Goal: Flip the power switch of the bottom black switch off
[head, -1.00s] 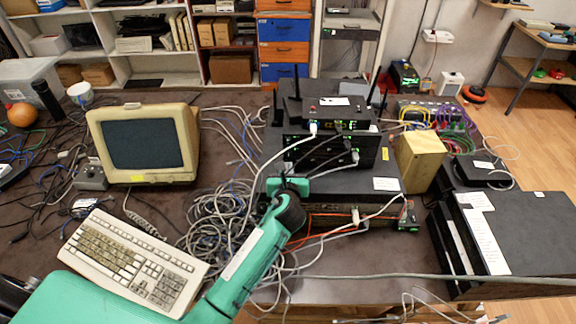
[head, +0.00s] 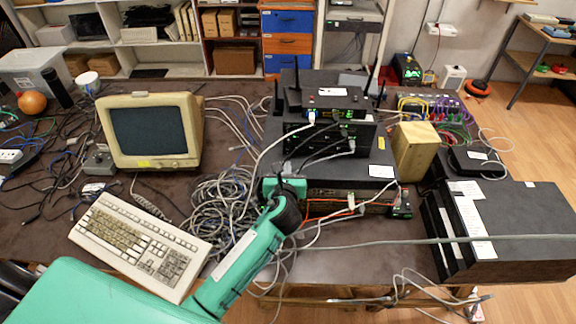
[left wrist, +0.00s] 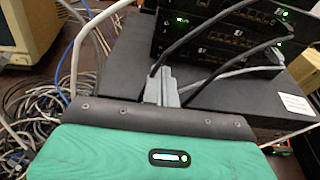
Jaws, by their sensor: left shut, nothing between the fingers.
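A stack of black network devices stands on the dark table in the head view. Two black switches sit one above the other, the upper one (left wrist: 215,12) and the bottom black switch (left wrist: 228,52), with cables plugged into their fronts. The bottom one also shows in the head view (head: 318,147). A green light glows at its right end. I cannot make out its power switch. My left gripper (left wrist: 163,86) is shut and empty, just in front of the bottom switch's left part, among cables. Whether it touches is unclear. My right gripper is not in view.
A router with antennas (head: 330,101) tops the stack. A wooden block (head: 415,152) stands at its right. Tangled cables (head: 222,200) lie left of the stack; a keyboard (head: 140,243) and old monitor (head: 152,133) are further left. Black boxes (head: 525,222) stand at right.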

